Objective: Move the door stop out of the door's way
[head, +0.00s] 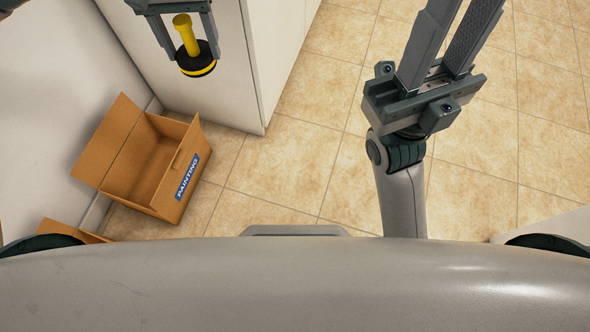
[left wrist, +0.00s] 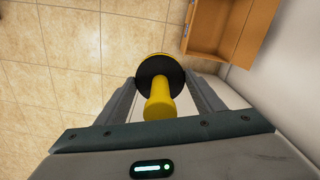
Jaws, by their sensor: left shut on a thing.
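The door stop (head: 187,36) has a yellow handle and a round black base with a yellow band. It is between the fingers of my left gripper (head: 195,58), which is shut on it, at the top left of the head view. The left wrist view shows the door stop (left wrist: 159,106) with a finger on each side of its black base. It appears held above the floor. My right gripper (head: 452,40) points up the picture at the right, with its fingers apart and nothing between them. I cannot tell which white panel is the door.
An open cardboard box (head: 170,172) labelled "PAINTING" stands by the left wall. Part of another box (head: 72,234) shows below it. A tall white panel or cabinet (head: 272,50) stands behind the door stop. The tiled floor (head: 300,165) in the middle is clear.

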